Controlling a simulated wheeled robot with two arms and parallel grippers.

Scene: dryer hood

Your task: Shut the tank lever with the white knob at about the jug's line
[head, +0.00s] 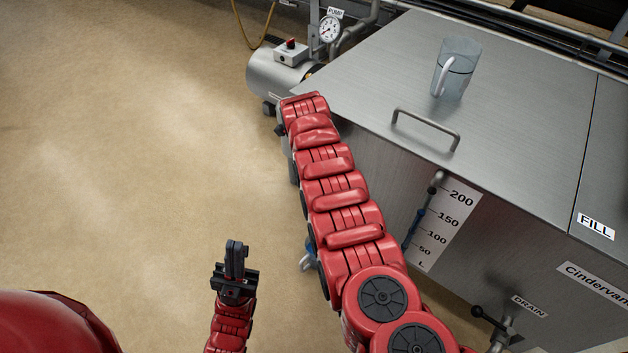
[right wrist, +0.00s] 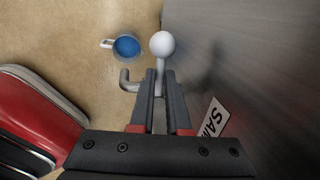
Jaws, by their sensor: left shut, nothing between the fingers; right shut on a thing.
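The lever with the white knob (right wrist: 162,43) shows in the right wrist view, beside the tank wall. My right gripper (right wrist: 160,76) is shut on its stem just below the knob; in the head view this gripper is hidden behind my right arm. A bent metal spout (right wrist: 129,83) sits left of the stem. A jug (right wrist: 127,47) with blue liquid stands below, left of the knob; its line cannot be made out. My left gripper (head: 236,257) is shut and empty over the floor. The steel tank (head: 500,120) fills the right of the head view.
A clear jug (head: 455,70) stands on the tank lid near a bar handle (head: 426,129). A sight gauge scale (head: 440,222) and a black-knobbed drain lever (head: 488,318) are on the tank front. A pump with gauge (head: 330,29) stands behind. The floor at left is clear.

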